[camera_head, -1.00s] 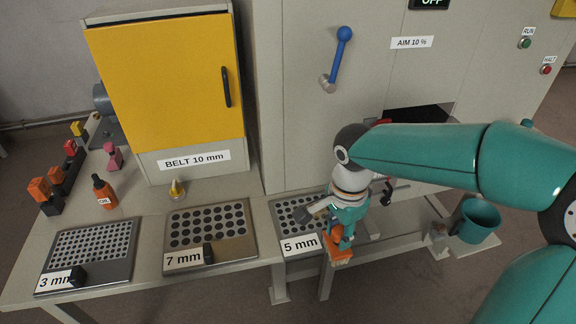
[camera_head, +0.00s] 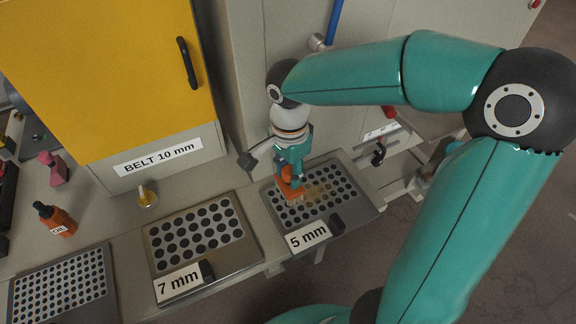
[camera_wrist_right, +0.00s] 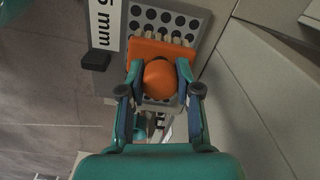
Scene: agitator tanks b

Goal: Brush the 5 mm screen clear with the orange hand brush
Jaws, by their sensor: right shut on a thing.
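The 5 mm screen (camera_head: 341,182) is a grey plate with rows of dark holes, lying on the bench behind its "5 mm" label (camera_head: 308,236). Tan residue (camera_head: 322,190) covers some holes near its middle. My right gripper (camera_head: 287,170) is shut on the orange hand brush (camera_head: 291,188), whose pale bristles (camera_head: 294,199) are at the left part of the screen; I cannot tell whether they touch it. In the right wrist view the brush's round orange grip (camera_wrist_right: 160,79) sits between the two fingers, with the screen (camera_wrist_right: 166,20) beyond. My left gripper is not in view.
The 7 mm screen (camera_head: 196,232) and the finer 3 mm screen (camera_head: 62,290) lie to the left. A yellow cabinet door (camera_head: 95,75) rises at the back. A red-handled fitting (camera_head: 388,112) is right of the screen.

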